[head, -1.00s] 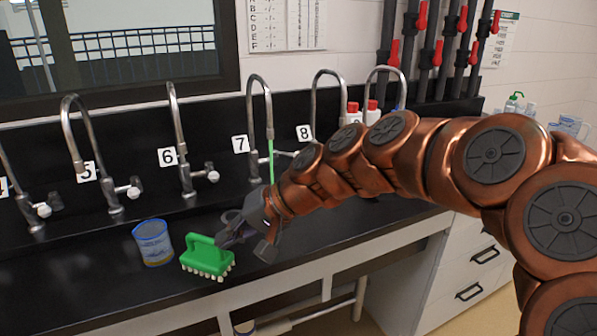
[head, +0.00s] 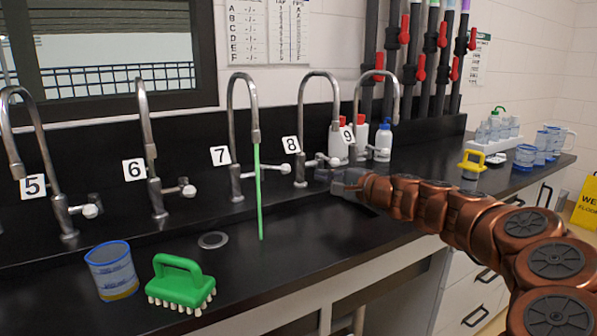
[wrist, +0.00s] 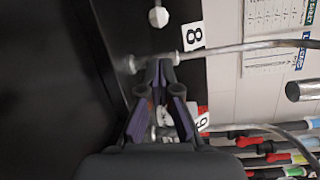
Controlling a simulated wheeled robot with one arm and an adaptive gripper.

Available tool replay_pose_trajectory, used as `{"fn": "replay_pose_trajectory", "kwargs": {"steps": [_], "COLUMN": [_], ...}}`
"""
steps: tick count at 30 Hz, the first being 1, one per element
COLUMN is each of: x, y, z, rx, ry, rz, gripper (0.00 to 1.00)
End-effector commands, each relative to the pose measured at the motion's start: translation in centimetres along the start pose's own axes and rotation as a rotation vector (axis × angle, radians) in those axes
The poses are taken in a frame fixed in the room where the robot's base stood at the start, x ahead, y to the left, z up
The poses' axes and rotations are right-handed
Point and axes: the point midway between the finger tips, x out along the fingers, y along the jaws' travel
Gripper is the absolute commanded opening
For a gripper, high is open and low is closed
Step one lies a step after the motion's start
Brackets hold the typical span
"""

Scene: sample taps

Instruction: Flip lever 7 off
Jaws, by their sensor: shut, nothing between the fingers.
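Tap 7 (head: 233,120) stands behind the black sink, and a green stream (head: 259,195) runs from its spout. Its lever 7 (head: 289,173) points right and ends in a white knob. In the wrist view, a white knob (wrist: 158,16) that looks like lever 7's shows at the top, past tap 8. My gripper (head: 328,178) is shut and empty, just right of tap 8 (head: 300,120). In the wrist view, its fingertips (wrist: 160,66) are close to tap 8's pipe (wrist: 240,47); I cannot tell whether they touch. Lever 8 is partly hidden by my gripper.
A green brush (head: 180,285) and a blue-rimmed beaker (head: 112,272) stand at the front left. Tap 6 (head: 148,140) is left of tap 7. Bottles (head: 383,140) stand behind tap 9. The sink area in front of tap 7 is clear.

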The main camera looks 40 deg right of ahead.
Motion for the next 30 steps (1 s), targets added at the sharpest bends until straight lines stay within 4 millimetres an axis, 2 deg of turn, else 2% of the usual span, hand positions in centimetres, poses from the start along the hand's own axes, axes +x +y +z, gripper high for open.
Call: {"fn": "replay_pose_trajectory", "kwargs": {"steps": [8, 18, 24, 30], "x": [1.8, 6.5, 8.7, 9.8], "y": [0.0, 0.2, 0.0, 0.0], "z": [-0.1, -0.1, -0.1, -0.1], "rx": [-0.002, 0.0, -0.001, 0.0], "ry": [0.001, 0.0, 0.003, 0.003], "rz": [0.001, 0.004, 0.001, 0.001], "gripper": [0.0, 0.0, 0.0, 0.0]}}
